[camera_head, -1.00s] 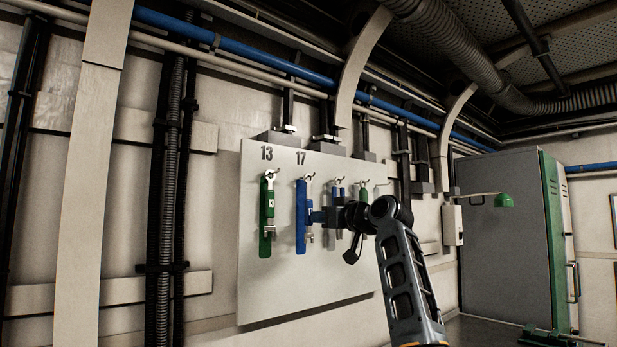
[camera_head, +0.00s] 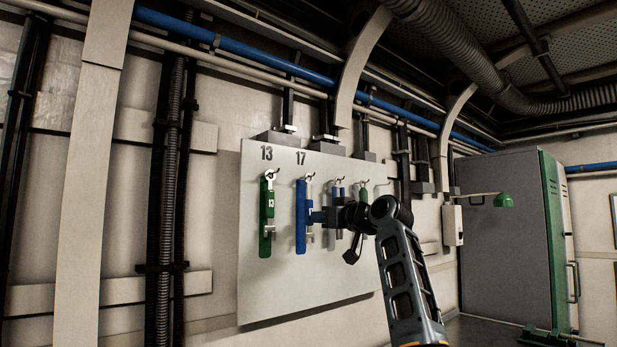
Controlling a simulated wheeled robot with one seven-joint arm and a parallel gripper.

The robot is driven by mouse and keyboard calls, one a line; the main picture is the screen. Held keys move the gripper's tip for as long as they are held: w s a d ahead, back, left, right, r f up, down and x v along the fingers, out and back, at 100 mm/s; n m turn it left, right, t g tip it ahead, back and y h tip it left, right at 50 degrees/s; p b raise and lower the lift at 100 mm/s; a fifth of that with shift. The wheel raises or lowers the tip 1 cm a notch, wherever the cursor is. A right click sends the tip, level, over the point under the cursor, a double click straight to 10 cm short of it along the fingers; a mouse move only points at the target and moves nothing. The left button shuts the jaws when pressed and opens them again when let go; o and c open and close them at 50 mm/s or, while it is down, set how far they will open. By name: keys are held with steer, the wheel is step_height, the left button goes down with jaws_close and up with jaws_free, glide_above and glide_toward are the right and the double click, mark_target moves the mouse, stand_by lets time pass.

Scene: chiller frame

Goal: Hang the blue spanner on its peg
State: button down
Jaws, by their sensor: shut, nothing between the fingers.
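A blue spanner (camera_head: 301,222) hangs upright from a hook under the number 17 on the white board (camera_head: 300,290). A green spanner (camera_head: 267,222) hangs to its left under the number 13. Another blue spanner (camera_head: 338,183) and another green one (camera_head: 362,190) hang farther right, partly hidden by my arm. My gripper (camera_head: 318,217) is in front of the board, its tips just right of the blue spanner under 17. It is shut with nothing held. Whether its tips touch that spanner I cannot tell.
A bare hook (camera_head: 386,182) shows at the right of the board. Pipes run above the board. The board's lower part is clear.

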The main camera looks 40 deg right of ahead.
steer(key=shift+w, duration=0.65)
stand_by(1.6)
steer(key=shift+s, duration=0.65)
stand_by(3.4)
steer(key=s, duration=0.8)
steer(key=shift+d, duration=0.15)
stand_by(0.4)
stand_by(0.3)
